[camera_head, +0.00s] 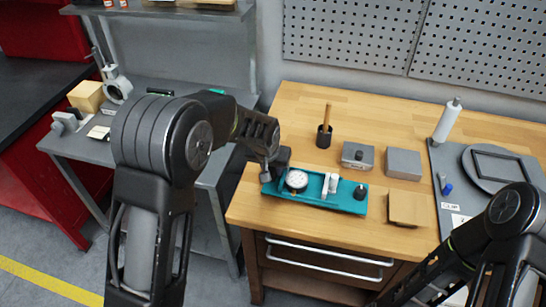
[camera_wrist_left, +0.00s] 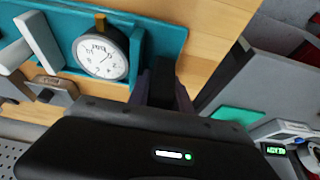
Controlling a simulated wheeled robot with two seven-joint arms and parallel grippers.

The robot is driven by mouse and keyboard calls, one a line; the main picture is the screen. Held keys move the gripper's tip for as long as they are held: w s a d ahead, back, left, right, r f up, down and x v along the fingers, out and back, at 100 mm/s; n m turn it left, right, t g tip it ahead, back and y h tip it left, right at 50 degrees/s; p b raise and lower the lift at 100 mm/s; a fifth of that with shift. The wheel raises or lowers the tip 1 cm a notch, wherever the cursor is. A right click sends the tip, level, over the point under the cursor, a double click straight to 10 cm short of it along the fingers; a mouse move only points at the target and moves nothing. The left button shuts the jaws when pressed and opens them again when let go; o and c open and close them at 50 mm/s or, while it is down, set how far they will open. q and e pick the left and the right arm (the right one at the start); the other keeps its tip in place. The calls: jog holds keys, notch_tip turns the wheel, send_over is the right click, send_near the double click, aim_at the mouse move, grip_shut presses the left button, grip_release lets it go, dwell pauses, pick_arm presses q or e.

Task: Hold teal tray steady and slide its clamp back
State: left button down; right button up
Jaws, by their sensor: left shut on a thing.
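The teal tray (camera_head: 343,203) lies along the front edge of the wooden bench, and part of it shows in the left wrist view (camera_wrist_left: 168,38). On it are a round white dial gauge (camera_head: 296,180), a pale upright piece (camera_head: 329,183) that looks like the clamp, and a dark knob (camera_head: 360,191) near the right end. The gauge (camera_wrist_left: 102,56) and a white block (camera_wrist_left: 40,40) show in the left wrist view. My left gripper (camera_head: 274,172) is shut on the tray's left end; its fingertips are partly hidden. My right arm enters at lower right, with its gripper out of view.
A wooden block (camera_head: 407,208) sits just right of the tray. A grey mat (camera_head: 452,182) with parts lies farther right. Bench behind the cup is clear.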

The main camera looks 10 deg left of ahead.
dwell(0.4)
pick_arm(q)
jog(key=shift+f, duration=1.45)
dwell(0.3)
jog(key=shift+s+f, duration=0.15)
jog(key=shift+f, duration=0.1)
pick_arm(e)
jog(key=shift+o, duration=0.4)
jog(key=shift+s, duration=0.1)
